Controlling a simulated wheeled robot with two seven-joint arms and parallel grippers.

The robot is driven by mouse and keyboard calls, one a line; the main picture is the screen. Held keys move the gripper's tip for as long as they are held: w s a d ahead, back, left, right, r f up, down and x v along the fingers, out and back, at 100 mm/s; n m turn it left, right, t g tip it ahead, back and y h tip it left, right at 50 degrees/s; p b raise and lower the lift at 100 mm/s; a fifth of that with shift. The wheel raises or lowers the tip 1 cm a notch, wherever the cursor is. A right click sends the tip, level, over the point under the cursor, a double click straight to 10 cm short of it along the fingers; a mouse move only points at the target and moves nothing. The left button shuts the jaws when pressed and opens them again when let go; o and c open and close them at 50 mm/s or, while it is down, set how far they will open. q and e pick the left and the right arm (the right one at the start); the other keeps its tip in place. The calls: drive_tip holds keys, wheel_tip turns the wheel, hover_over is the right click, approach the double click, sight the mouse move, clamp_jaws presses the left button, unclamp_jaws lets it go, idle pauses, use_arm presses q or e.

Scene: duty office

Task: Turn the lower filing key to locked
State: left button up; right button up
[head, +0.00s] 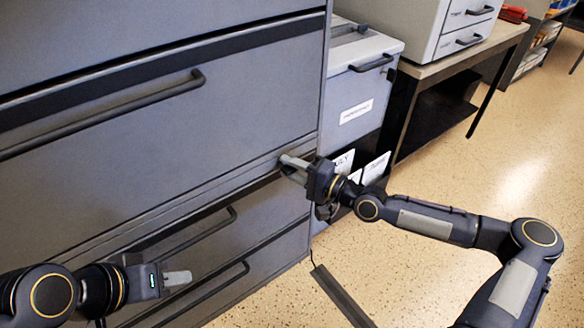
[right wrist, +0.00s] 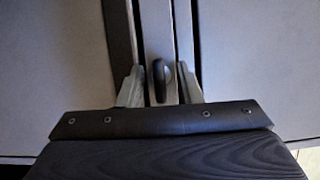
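In the head view my right gripper (head: 290,168) is at the right end of the grey filing cabinet (head: 200,140) and hides the key. My left gripper (head: 178,279) is in front of the lower drawers at lower left; its finger gap is not clear.
A grey bin with a label (head: 356,112) stands right of the cabinet. Beyond it a table (head: 480,47) carries a light drawer unit (head: 425,22). Long drawer handles (head: 110,117) stick out from the cabinet front. The speckled floor (head: 440,165) at right is open.

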drive_tip(key=v, duration=0.8)
drive_tip(key=shift+a, duration=0.1)
idle(0.4)
